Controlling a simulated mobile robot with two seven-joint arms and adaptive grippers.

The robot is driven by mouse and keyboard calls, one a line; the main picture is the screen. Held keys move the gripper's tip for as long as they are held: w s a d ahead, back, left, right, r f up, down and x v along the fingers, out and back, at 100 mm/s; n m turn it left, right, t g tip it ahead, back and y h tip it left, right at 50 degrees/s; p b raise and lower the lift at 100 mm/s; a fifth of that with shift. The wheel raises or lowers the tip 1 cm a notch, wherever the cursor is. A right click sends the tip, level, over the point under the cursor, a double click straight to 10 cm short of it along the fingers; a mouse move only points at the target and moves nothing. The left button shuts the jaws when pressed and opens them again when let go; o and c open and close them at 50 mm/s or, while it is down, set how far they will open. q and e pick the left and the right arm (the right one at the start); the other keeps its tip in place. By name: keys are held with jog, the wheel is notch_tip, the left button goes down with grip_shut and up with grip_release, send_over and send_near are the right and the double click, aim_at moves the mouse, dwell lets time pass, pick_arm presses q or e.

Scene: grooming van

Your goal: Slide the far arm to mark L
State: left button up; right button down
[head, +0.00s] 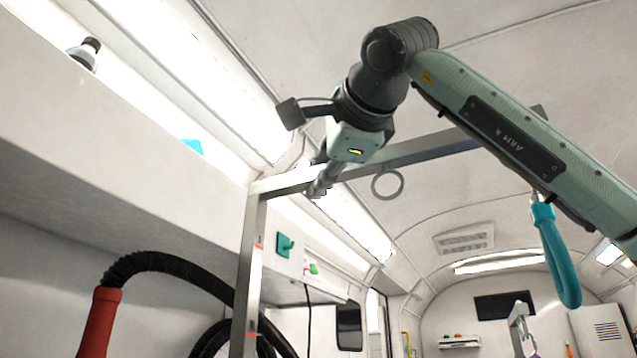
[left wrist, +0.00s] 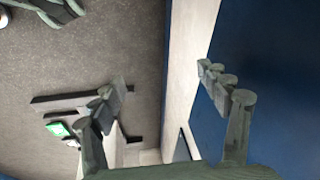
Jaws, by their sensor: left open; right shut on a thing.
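A metal grooming arm (head: 254,225) rises as an upright post, and its top bar runs to the right behind my right arm. The post has red marks; I cannot read a letter L on them. My right gripper (head: 318,188) is at the top bar near the post corner, shut on the metal arm; its fingertips are small and partly hidden. A ring (head: 388,184) hangs below the bar. Another metal arm top (head: 520,318) shows at the lower right. My left gripper (left wrist: 165,88) is open and empty in the left wrist view, above a pale edge beside a blue surface.
A black hose (head: 165,262) with a red handle (head: 99,322) curves left of the post. A teal fitting (head: 285,245) is at the wall cabinet. A teal loop (head: 556,255) hangs below my right forearm. In the left wrist view, grey floor (left wrist: 100,45) lies left of the pale edge.

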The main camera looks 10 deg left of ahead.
jog(key=shift+d+r, duration=0.1)
jog(key=shift+r, duration=0.05)
jog(key=c, duration=1.3)
grip_release()
jog(key=shift+c, duration=0.2)
jog(key=v, duration=1.2)
jog(key=shift+w, duration=0.1)
